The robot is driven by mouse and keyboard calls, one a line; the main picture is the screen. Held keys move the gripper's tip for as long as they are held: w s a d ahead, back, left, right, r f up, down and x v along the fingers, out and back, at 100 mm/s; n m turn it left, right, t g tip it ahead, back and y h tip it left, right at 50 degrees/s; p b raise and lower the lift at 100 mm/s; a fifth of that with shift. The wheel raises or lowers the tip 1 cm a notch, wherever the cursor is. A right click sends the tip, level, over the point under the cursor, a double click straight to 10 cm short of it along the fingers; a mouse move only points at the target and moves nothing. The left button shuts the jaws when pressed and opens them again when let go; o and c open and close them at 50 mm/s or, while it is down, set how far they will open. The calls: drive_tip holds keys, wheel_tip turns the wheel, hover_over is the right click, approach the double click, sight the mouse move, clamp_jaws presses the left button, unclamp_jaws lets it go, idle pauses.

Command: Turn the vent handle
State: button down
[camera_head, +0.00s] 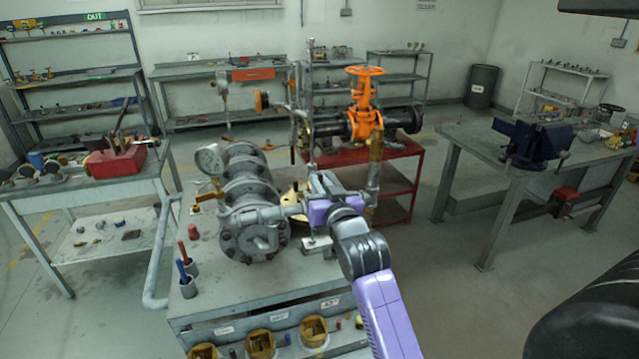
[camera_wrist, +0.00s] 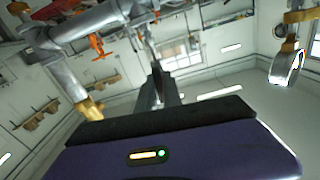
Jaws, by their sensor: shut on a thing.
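The grey flanged valve assembly (camera_head: 250,205) stands on the workbench, with a side pipe running right to a brass-coloured upright fitting (camera_head: 375,165). My gripper (camera_head: 316,184), with its purple body, reaches in at this side pipe beside a thin upright rod. In the wrist view its dark fingers (camera_wrist: 158,82) are close together, pointing away from the camera. They are shut on a thin part, apparently the vent handle, which the fingers mostly hide. Its exact angle cannot be told.
A pressure gauge (camera_head: 209,160) is at the assembly's left. An orange handwheel valve (camera_head: 364,105) stands on a red cart behind. A left table holds a red toolbox (camera_head: 115,163); a right bench carries a blue vise (camera_head: 535,142). Floor between cart and right bench is clear.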

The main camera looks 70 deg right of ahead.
drive_tip(key=m+b, duration=0.1)
drive_tip(key=m, duration=0.2)
drive_tip(key=shift+m, duration=0.4)
drive_tip(key=m+b, duration=0.1)
drive_tip(key=m, duration=0.3)
drive_tip(key=shift+f+m+b, duration=0.1)
drive_tip(key=shift+m+b, duration=0.2)
drive_tip(key=shift+b, duration=0.1)
drive_tip(key=m+b, duration=0.2)
drive_tip(key=m, duration=0.2)
drive_tip(key=shift+m+b, duration=0.8)
drive_tip(key=shift+m, duration=1.4)
drive_tip(key=c, duration=1.5)
unclamp_jaws()
